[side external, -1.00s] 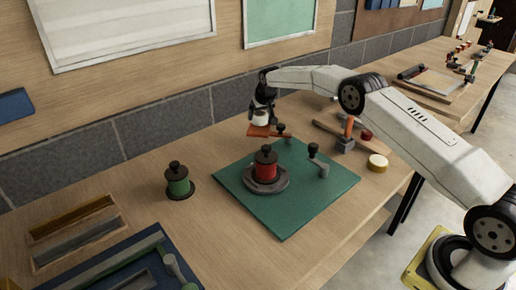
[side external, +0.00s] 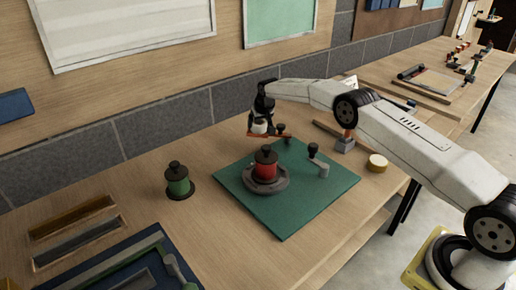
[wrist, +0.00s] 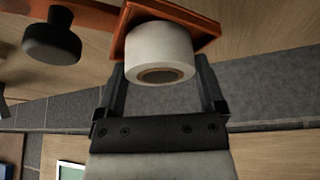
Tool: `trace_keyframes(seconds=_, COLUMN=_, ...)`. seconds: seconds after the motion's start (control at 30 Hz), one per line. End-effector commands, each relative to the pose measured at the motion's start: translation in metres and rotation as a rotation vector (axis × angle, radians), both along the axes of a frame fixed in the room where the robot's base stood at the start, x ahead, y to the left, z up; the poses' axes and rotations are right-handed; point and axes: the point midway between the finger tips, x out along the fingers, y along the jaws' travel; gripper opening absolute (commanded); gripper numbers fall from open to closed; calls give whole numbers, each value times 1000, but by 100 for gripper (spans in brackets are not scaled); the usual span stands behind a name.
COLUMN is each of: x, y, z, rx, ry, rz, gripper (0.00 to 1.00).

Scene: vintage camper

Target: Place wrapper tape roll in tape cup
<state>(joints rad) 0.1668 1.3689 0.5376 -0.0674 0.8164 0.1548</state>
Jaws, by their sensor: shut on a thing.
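The white tape roll (wrist: 160,52) is between the two fingers of my gripper (wrist: 163,75) in the wrist view, with its brown core facing the camera. My gripper (side external: 260,128) is shut on it. The roll shows as a small pale patch in the side external view (side external: 260,127). An orange square-edged holder (wrist: 205,22), which looks like the tape cup, lies directly beyond the roll in the wrist view. Its edge shows beside the gripper in the side external view (side external: 283,135). Whether the roll touches it or sits inside its rim is unclear.
A black knob (wrist: 52,42) stands close beside the holder. A red spool (side external: 265,168) on a grey base and a grey crank (side external: 318,160) stand on the green mat (side external: 300,212). A green spool (side external: 177,182) stands left. A cream-yellow roll (side external: 377,162) lies right.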

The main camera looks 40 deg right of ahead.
Motion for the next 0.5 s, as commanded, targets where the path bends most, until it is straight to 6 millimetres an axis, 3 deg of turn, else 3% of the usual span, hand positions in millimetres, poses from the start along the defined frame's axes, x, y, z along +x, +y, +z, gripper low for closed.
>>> trace_keyframes(seconds=0.3, x=0, y=0, z=-3, rx=0, ry=0, rz=0, gripper=17)
trace_keyframes(seconds=0.33, x=0, y=0, z=-3, rx=0, ry=1, rz=0, gripper=98)
trace_keyframes(seconds=0.5, x=0, y=0, z=-3, rx=0, ry=1, rz=0, gripper=100)
